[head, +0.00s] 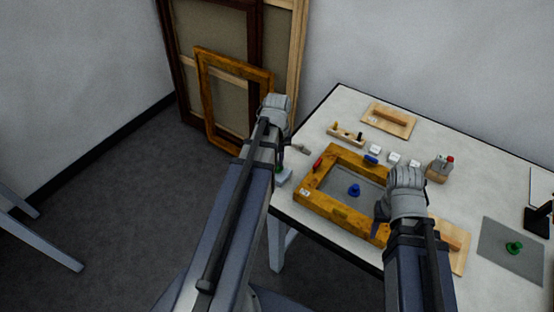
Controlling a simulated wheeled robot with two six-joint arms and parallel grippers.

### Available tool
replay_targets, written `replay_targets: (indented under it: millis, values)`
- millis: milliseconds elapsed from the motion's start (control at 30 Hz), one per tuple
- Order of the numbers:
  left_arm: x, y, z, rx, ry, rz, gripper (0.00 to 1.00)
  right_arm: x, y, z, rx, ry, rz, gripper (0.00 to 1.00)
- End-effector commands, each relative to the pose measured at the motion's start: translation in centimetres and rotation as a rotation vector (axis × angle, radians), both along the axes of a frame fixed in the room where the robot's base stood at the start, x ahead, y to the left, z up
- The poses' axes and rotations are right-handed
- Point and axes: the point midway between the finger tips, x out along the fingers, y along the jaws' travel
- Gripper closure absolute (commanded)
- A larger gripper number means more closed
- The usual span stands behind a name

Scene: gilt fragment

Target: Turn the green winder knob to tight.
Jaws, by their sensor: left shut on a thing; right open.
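A small green part, seemingly a knob (281,169), shows at the table's left edge above a pale block (284,180), partly hidden by my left arm. My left gripper (279,160) is down at this green part and shut on it, its fingers mostly hidden behind my forearm. Another green knob (514,247) stands on a grey mat at the right of the table, with no gripper near it. My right gripper (381,218) is open over the right side of the gilt frame. No tight marking is readable.
The gilt frame (318,203) lies on the table with a blue knob (353,190) inside and a red piece (317,163) on its left side. White blocks (394,158), a wooden rack (345,134) and a bottle holder (438,172) stand behind. Another gilt frame (207,103) leans at the wall.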

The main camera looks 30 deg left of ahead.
Motion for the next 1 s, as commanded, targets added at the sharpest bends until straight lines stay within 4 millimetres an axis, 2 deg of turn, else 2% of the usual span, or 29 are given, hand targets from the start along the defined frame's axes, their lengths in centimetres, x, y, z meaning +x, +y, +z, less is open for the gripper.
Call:
replay_targets:
  millis: [400,1000]
  values:
    - [-0.02,-0.05,-0.01,0.000,0.001,-0.191,1.00,0.00,0.00,-0.01,0.000,0.000,0.000,0.50]
    - [-0.01,-0.10,-0.01,0.000,0.001,-0.226,1.00,0.00,0.00,-0.01,0.000,0.000,0.000,0.50]
